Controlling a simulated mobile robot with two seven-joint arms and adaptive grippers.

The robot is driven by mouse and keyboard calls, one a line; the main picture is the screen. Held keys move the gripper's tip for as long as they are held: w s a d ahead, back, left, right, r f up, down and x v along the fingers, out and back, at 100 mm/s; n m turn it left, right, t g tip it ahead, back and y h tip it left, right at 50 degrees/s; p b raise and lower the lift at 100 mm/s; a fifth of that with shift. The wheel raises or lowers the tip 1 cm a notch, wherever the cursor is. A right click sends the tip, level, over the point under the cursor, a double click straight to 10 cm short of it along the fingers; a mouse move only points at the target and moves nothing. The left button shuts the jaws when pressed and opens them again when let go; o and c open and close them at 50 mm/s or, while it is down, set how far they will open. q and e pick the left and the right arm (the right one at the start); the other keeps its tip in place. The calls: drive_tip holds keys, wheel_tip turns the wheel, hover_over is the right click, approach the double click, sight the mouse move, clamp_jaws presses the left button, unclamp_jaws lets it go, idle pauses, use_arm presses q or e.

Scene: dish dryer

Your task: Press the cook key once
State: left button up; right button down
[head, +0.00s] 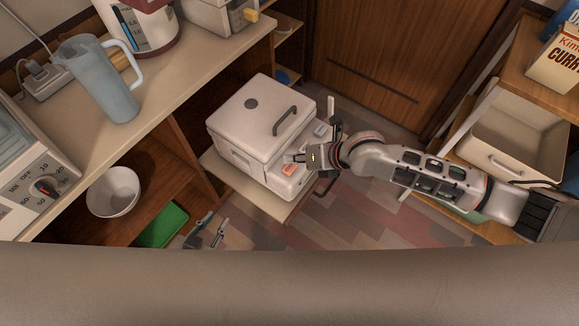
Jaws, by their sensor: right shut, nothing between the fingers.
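A white rice cooker (240,124) with a closed lid and a dark handle sits on a pull-out shelf (263,206). I cannot read any key label. My left gripper (212,229) shows low in the view, in front of the shelf, with its fingers apart and nothing between them.
A blue pitcher (104,80) and an electric kettle (152,22) stand on the counter at left. A white bowl (113,190) and green object (163,225) are on the lower shelf. A shelf rack with a white bin (512,155) stands at right. Floor (330,222) is clear between.

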sight(287, 165)
drive_tip(key=shift+f, duration=0.4)
use_arm(q)
drive_tip(key=shift+w+a+r, duration=0.2)
drive_tip(key=shift+w+r, duration=0.2)
drive_tip(key=shift+w, duration=0.15)
drive_tip(key=shift+s+f, duration=0.1)
drive_tip(key=shift+f, duration=0.15)
use_arm(e)
drive_tip(key=shift+f, duration=0.1)
use_arm(q)
drive_tip(key=shift+s+f+b, duration=0.1)
drive_tip(key=shift+f+b, duration=0.2)
drive_tip(key=shift+b, duration=0.05)
use_arm(e)
drive_tip(key=shift+f, duration=0.35)
